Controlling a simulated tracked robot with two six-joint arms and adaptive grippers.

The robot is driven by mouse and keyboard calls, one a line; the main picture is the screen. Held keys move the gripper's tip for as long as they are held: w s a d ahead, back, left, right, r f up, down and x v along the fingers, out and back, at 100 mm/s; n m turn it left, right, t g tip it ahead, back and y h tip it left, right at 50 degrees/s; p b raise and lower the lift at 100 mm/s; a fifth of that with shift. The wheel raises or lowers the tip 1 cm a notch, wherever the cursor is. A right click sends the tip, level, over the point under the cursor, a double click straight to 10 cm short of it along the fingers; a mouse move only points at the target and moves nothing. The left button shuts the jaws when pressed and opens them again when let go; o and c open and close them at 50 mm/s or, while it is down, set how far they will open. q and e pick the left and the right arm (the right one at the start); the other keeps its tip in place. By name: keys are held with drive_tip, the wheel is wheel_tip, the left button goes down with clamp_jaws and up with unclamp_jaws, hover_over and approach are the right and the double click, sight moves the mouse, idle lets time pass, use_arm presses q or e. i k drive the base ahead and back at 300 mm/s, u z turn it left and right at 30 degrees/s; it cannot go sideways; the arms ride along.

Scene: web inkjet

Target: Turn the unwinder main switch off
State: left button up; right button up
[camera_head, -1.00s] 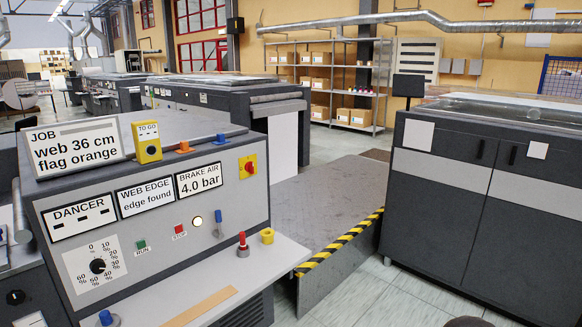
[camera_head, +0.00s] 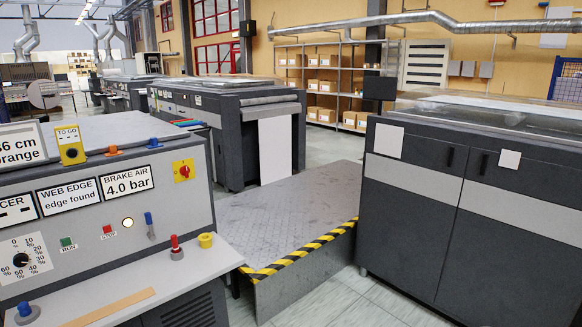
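A red rotary switch (camera_head: 183,171) on a square yellow plate is on the right part of the sloping console panel (camera_head: 85,215), at the left of the view. It looks like the main switch; no label on it is readable, and its handle angle is too small to tell. A "BRAKE AIR 4.0 bar" display (camera_head: 127,181) is to its left, and a blue lever (camera_head: 150,226) is below it. Neither of my grippers is in view.
The console's shelf (camera_head: 190,262) carries a red-topped knob (camera_head: 176,247) and a yellow ring (camera_head: 206,240). A low grey platform (camera_head: 280,215) with a black-yellow edge stands right of the console. A dark cabinet (camera_head: 470,215) stands at right. Tiled floor shows between them.

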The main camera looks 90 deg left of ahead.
sight(184, 170)
drive_tip(key=z, duration=0.65)
drive_tip(key=i, duration=0.2)
drive_tip(key=u, duration=3)
drive_tip(key=i, duration=0.2)
drive_tip(key=u, duration=1.75)
drive_tip(key=k, duration=0.6)
drive_tip(key=u, duration=0.35)
drive_tip(key=i, duration=1.65)
drive_tip(key=z, duration=0.4)
